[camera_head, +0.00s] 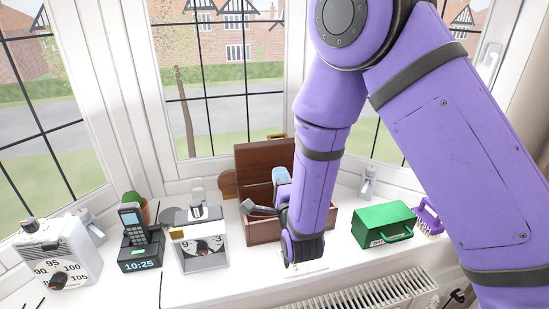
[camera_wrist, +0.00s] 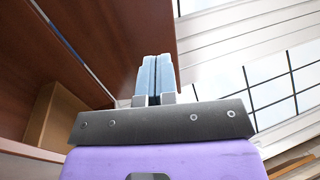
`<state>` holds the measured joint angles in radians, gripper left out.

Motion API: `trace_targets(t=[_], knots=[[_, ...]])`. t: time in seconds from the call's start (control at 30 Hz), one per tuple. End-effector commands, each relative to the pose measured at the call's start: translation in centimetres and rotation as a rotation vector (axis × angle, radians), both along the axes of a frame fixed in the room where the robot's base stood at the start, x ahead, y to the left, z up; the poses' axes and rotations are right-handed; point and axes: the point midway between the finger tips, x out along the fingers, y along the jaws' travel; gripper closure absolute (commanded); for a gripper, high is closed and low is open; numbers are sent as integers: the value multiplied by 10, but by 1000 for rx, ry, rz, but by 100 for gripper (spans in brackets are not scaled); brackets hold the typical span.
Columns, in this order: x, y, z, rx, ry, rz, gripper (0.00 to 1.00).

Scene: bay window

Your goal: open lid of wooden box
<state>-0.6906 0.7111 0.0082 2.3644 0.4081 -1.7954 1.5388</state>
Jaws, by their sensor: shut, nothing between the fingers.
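The wooden box (camera_head: 262,232) stands on the white sill, right of the white scale. Its dark brown lid (camera_head: 258,158) is raised and stands roughly upright at the back, with a brass-coloured piece at its top edge. My gripper (camera_head: 281,174) is in front of the lid, above the box; its blue fingers are shut together with nothing between them. My arm hides part of the box. In the wrist view, the shut fingers (camera_wrist: 156,77) are close to the brown lid (camera_wrist: 130,32); I cannot tell whether they touch. Part of the box interior shows at lower left.
A white kitchen scale (camera_head: 200,245), a black phone on its dock (camera_head: 138,245) and a white dial device (camera_head: 62,258) stand left of the box. A green box (camera_head: 383,224) and a purple brush (camera_head: 428,218) are right. A radiator (camera_head: 365,295) lies below the sill. Windows are behind.

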Motion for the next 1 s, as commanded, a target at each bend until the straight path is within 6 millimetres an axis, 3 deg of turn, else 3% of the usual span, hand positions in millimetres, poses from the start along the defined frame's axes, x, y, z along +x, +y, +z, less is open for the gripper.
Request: trace_targets(t=[0.2, 0.4, 1.0], knots=[[35, 11, 11, 1, -3, 0, 100], [54, 16, 17, 0, -1, 0, 100], [64, 18, 21, -6, 26, -3, 100]])
